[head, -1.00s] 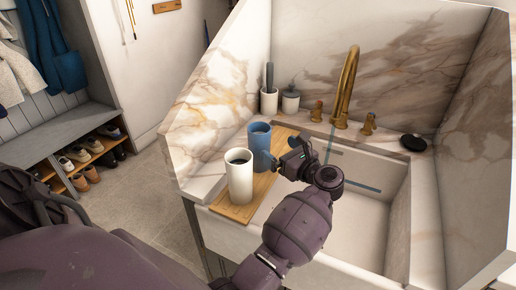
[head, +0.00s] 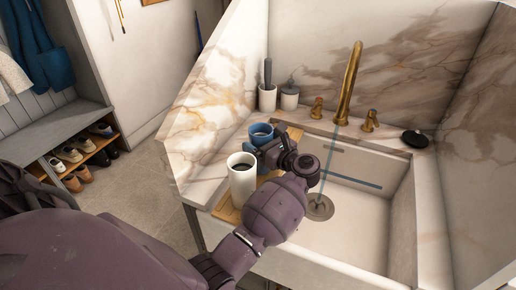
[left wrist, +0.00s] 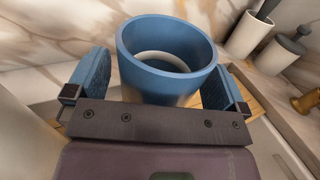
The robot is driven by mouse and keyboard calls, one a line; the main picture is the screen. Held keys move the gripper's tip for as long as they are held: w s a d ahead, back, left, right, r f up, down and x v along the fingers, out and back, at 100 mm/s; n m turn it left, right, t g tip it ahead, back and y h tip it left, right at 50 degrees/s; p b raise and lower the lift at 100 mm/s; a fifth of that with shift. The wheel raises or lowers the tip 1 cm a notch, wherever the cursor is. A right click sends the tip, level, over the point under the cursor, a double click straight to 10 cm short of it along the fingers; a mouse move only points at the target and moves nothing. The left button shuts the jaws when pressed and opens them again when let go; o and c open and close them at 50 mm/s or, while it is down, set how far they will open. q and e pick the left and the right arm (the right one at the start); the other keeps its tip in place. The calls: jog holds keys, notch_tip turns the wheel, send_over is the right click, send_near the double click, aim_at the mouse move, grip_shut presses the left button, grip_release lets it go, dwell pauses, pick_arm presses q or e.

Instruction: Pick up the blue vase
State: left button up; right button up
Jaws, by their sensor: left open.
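The blue vase (head: 261,133) stands upright on a wooden board at the left of the sink. In the left wrist view the vase (left wrist: 165,60) is large, with its round open mouth toward the camera. My left gripper (left wrist: 155,85) is open, with one blue-padded finger on each side of the vase. I cannot tell whether either finger touches it. In the head view my left gripper (head: 268,150) covers the vase's lower right part. My right gripper is not in view.
A white cup (head: 242,180) stands just in front of the vase on the wooden board (head: 228,210). Brush holder (head: 267,98) and dispenser (head: 289,97) stand behind, by the marble wall. The brass faucet (head: 349,80) rises behind the sink (head: 350,225).

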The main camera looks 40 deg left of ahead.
pick_arm(q)
jog(key=shift+a, duration=0.4)
jog(key=shift+d, duration=0.1)
jog(key=shift+c, duration=0.2)
jog(key=shift+c, duration=1.1)
jog(key=c, duration=1)
jog(key=shift+r, duration=0.1)
jog(key=shift+c, duration=0.6)
jog(key=shift+r, duration=0.1)
